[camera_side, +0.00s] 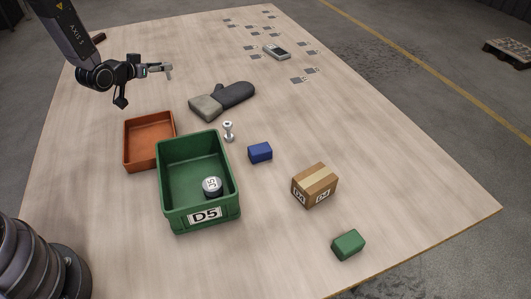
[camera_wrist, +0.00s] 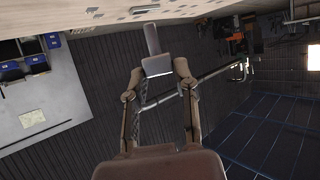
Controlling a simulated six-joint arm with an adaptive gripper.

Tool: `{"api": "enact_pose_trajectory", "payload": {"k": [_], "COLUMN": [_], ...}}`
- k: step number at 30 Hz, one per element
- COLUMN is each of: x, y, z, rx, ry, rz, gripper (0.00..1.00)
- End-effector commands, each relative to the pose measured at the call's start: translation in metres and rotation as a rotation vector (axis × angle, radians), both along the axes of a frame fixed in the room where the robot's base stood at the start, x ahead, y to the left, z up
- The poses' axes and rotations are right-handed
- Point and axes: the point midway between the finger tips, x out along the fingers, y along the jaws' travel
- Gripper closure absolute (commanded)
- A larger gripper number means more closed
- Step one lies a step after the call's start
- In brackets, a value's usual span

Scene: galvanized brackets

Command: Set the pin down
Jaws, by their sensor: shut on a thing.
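My gripper (camera_side: 157,70) is raised over the far left part of the table, well above its surface. In the wrist view my gripper (camera_wrist: 158,76) has its two fingers closed on a grey piece, the pin (camera_wrist: 152,40), with a broad end between the fingers and a narrower part pointing away. In the side view the pin (camera_side: 168,69) is a small grey shape at the fingertips, touching nothing else that I can see. The camera is tilted, so the wrist view shows mainly walls and floor.
Below stand an orange tray (camera_side: 126,158) and a green bin (camera_side: 163,191) marked D5 with a can inside. A silver dumbbell-shaped part (camera_side: 228,131), gloves (camera_side: 232,96), a blue block (camera_side: 260,153), a carton (camera_side: 314,187) and a green block (camera_side: 348,245) lie around.

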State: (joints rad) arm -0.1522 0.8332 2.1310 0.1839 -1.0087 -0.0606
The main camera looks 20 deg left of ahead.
Motion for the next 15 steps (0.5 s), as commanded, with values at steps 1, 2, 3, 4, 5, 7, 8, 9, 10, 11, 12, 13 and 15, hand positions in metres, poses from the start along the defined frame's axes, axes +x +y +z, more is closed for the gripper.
{"api": "enact_pose_trajectory", "payload": {"k": [1, 2, 3, 4, 5, 7, 8, 9, 10, 11, 12, 13, 15], "x": [0.014, 0.021, 0.029, 0.034, 0.039, 0.046, 0.049, 0.053, 0.056, 0.060, 0.067, 0.073, 0.089], "y": [0.017, 0.024, 0.034, 0.041, 0.047, 0.059, 0.062, 0.066, 0.068, 0.070, 0.072, 0.073, 0.076], "z": [-0.008, -0.012, -0.016, -0.020, -0.022, -0.027, -0.029, -0.031, -0.033, -0.035, -0.038, -0.041, -0.048], "rx": [0.001, 0.003, 0.007, 0.010, 0.012, 0.017, 0.019, 0.022, 0.023, 0.024, 0.024, 0.024, 0.025], "ry": [-0.001, -0.002, -0.001, 0.000, 0.000, 0.003, 0.003, 0.003, 0.004, 0.004, 0.004, 0.004, 0.003], "rz": [0.006, 0.007, 0.006, 0.006, 0.007, 0.007, 0.006, 0.005, 0.006, 0.005, 0.005, 0.005, 0.004], "gripper": [1.00, 1.00, 1.00, 1.00, 1.00, 1.00, 1.00, 1.00, 1.00, 1.00, 1.00, 1.00, 1.00]}}
